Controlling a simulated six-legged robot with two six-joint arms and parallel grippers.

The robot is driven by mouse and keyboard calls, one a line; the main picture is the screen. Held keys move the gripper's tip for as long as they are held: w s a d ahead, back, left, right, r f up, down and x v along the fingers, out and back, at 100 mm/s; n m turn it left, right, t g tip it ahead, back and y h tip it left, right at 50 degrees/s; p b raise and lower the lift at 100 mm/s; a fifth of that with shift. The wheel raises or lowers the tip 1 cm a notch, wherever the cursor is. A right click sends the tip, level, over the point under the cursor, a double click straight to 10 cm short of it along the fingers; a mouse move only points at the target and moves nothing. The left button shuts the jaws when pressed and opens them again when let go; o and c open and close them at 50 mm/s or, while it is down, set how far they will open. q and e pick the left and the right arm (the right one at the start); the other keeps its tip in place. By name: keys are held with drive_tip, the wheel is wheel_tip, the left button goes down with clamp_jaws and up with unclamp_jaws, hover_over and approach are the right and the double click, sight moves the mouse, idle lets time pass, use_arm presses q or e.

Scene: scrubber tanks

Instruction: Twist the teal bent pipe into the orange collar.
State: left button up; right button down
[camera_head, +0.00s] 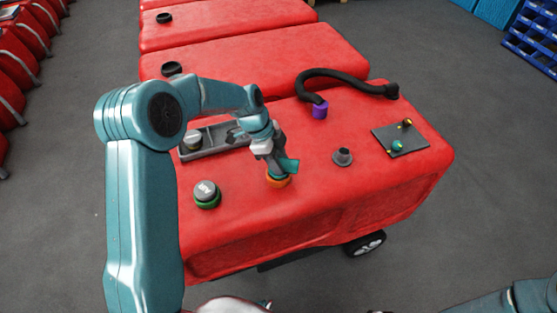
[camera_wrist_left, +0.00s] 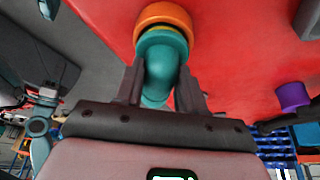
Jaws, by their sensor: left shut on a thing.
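The teal bent pipe (camera_wrist_left: 165,75) is between the two fingers of my left gripper (camera_wrist_left: 162,85), which is shut on it. In the head view the teal pipe (camera_head: 287,166) stands at the orange collar (camera_head: 278,181) on top of the red tank. My left gripper (camera_head: 266,150) is just above the collar there. In the left wrist view the pipe's flanged end meets the orange collar (camera_wrist_left: 163,15), with a thin yellowish ring showing between them. I cannot tell how deep the pipe sits. My right gripper is not in view; part of my right arm shows at the lower right.
The red tank (camera_head: 330,220) also bears a grey cap in a green collar (camera_head: 207,200), a grey tray (camera_head: 215,140), a black hose with a purple collar (camera_head: 319,110), a grey fitting (camera_head: 342,157) and a dark plate with small valves (camera_head: 401,139).

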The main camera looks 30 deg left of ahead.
use_arm(q)
drive_tip(key=shift+m, duration=0.3)
drive_tip(key=shift+m+g, duration=0.5)
drive_tip(key=shift+m, duration=0.3)
drive_tip(key=shift+b, duration=0.3)
drive_tip(key=shift+w+m+g, duration=0.1)
drive_tip(key=shift+m+g, duration=0.2)
drive_tip(key=shift+m, duration=0.4)
drive_tip(key=shift+m, duration=0.8)
drive_tip(key=shift+g, duration=0.3)
